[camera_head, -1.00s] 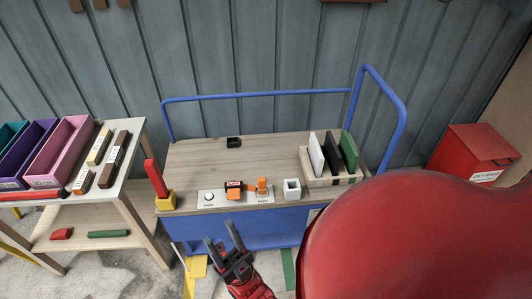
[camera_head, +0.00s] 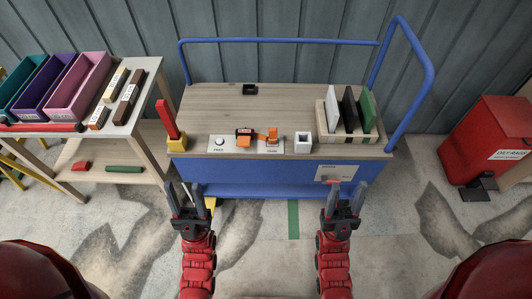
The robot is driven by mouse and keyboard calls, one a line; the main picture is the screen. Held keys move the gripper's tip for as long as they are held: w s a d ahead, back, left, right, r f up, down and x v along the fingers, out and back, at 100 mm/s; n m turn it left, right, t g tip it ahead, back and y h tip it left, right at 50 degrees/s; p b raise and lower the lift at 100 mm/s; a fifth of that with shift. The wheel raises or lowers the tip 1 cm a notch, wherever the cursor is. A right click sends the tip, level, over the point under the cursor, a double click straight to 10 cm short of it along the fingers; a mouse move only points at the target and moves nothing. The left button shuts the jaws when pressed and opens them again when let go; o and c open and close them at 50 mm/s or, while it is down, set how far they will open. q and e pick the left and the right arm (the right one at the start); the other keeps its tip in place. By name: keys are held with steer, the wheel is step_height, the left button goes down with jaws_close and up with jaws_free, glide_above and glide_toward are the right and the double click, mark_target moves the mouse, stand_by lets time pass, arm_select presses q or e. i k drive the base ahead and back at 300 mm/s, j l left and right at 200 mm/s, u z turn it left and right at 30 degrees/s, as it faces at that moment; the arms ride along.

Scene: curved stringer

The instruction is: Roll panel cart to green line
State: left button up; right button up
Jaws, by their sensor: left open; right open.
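The panel cart (camera_head: 220,104) stands ahead, with a wooden top, a blue front and blue tube rails; its tall push handle (camera_head: 412,85) rises at the right end. White, black and green panels stand in a slotted rack (camera_head: 350,137) on its right side. The green line (camera_head: 293,219) lies on the floor in front of the cart, its far end hidden by the cart. My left gripper (camera_head: 188,201) is open and empty below the cart's front left corner. My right gripper (camera_head: 345,199) is open and empty near the front right, below a small labelled plate (camera_head: 336,173). Neither visibly holds the cart.
A side table (camera_head: 148,75) with teal, purple and pink bins stands at left. A red oily rags bin (camera_head: 492,140) stands right of the cart. The top carries a control plate (camera_head: 230,144), a red upright piece (camera_head: 167,118) and a white square holder (camera_head: 303,142). Open floor lies in front.

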mark_target(304, 151)
steer(key=l+u, duration=0.15)
steer(key=l, duration=0.25)
steer(key=k+l+u, duration=0.1)
steer(key=l, duration=0.25)
steer(key=k+l+u, duration=0.15)
steer(key=l, duration=0.2)
steer(key=i+l, duration=0.3)
steer(key=i, duration=0.1)
